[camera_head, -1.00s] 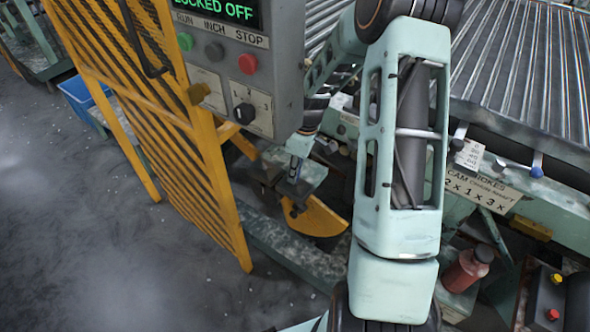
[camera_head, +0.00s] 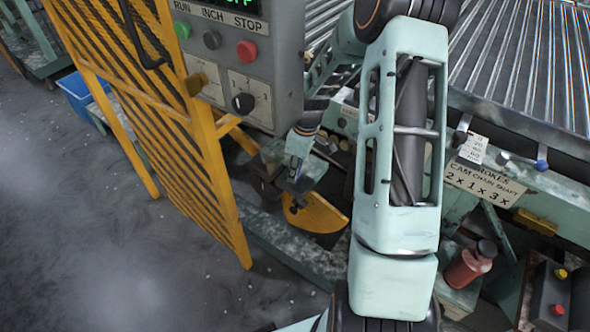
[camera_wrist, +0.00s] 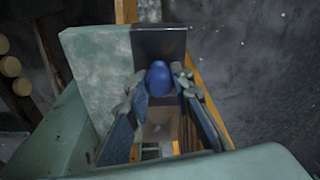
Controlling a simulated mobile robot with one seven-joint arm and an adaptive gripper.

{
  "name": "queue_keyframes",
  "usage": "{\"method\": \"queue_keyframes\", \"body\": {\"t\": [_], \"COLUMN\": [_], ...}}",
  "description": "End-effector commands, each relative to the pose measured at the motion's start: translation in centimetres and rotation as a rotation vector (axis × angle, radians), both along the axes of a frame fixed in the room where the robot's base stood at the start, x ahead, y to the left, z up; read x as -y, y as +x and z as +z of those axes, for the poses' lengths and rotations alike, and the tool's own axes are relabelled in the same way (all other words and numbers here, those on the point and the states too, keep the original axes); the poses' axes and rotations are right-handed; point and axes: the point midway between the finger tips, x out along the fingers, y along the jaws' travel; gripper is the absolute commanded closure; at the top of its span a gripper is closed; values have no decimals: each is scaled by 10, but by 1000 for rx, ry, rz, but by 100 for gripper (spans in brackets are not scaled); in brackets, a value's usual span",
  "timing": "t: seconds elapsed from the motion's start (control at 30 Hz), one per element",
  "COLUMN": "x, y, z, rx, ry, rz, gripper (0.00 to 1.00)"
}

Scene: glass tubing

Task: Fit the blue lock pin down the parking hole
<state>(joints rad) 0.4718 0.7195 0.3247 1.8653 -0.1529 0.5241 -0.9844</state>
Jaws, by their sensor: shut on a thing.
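The blue lock pin shows in the wrist view as a rounded blue knob (camera_wrist: 159,77) between the fingers of my gripper (camera_wrist: 160,98). My gripper is shut on it. The pin's lower part is hidden from me. A grey-green block with a dark side face (camera_wrist: 165,46) lies just behind the knob in that view. In the head view my gripper (camera_head: 294,176) is small, below the control panel and above a yellow curved part. I cannot make out the parking hole in either view, nor whether the pin touches anything.
The grey control panel (camera_head: 232,62) hangs close above my gripper. A yellow slatted guard (camera_head: 165,130) stands to its left, and the yellow curved part (camera_head: 318,212) lies below. The roller machine (camera_head: 520,80) and a red bottle (camera_head: 470,264) are to the right. The floor at left is open.

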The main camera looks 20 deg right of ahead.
Motion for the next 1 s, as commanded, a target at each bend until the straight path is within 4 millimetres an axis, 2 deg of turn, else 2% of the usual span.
{"method": "queue_keyframes", "body": {"t": [0.07, 0.1, 0.27, 0.53, 0.67, 0.77, 1.0], "x": [0, 0, 0, 0, 2, 3, 10], "y": [0, 0, 0, 0, 0, -1, -6], "z": [-3, -1, -1, -1, 9, 25, 76], "rx": [0, 0, 0, 1, 3, 4, 4], "ry": [0, 0, 0, -1, -1, -1, -2], "rz": [0, 0, 0, 0, -1, -2, -3], "gripper": [100, 75, 59, 59, 59, 59, 59]}}
